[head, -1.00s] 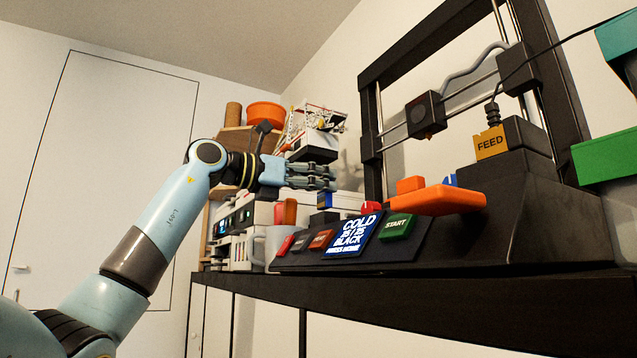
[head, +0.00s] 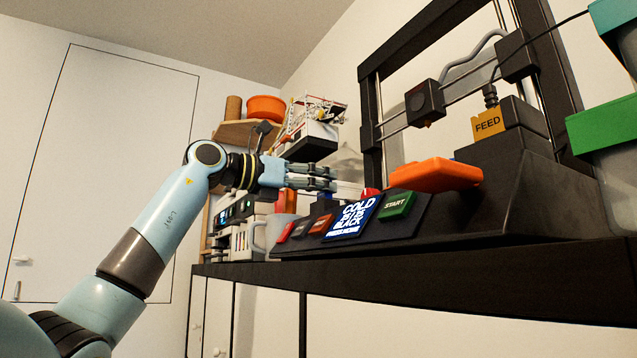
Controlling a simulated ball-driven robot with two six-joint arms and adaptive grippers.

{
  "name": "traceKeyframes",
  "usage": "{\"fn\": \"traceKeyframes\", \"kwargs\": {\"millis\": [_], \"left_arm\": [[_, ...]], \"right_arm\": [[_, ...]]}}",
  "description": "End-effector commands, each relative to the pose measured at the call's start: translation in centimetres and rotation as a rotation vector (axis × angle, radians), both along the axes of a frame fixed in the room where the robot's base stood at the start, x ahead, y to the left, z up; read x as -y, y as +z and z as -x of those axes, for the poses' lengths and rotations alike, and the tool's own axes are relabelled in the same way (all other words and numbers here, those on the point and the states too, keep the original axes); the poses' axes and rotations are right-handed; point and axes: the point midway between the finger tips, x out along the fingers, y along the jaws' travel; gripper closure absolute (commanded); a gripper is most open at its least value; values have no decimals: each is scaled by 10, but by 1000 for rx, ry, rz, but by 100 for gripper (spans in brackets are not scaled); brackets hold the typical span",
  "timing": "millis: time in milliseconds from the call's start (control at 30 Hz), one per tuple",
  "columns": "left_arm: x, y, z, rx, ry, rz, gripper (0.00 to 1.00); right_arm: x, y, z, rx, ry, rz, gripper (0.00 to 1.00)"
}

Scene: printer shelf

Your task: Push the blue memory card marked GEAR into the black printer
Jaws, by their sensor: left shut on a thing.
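The black printer (head: 510,205) stands on the dark shelf, with an orange bed plate (head: 437,174) and a tilted front panel. My left gripper (head: 335,180) is left of the bed plate and above and behind the panel in the picture. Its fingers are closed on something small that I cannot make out. I cannot see the blue card marked GEAR or the printer's card slot. My right gripper is not in view.
A green-lidded bin (head: 605,125) stands at right. A grey mug (head: 272,234) is left of the panel. Behind my gripper are a white device and an orange bowl (head: 265,108). The shelf's front edge (head: 420,285) runs below.

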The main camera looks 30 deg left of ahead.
Motion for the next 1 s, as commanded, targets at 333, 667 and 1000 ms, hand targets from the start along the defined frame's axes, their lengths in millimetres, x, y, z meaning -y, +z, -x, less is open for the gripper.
{"fn": "traceKeyframes", "kwargs": {"millis": [333,667,1000], "left_arm": [[0,-10,0,0,0,0,83],[0,-12,0,0,0,0,41],[-3,-12,2,0,2,-1,40]], "right_arm": [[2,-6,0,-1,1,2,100],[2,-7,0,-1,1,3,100],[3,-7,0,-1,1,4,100]]}}
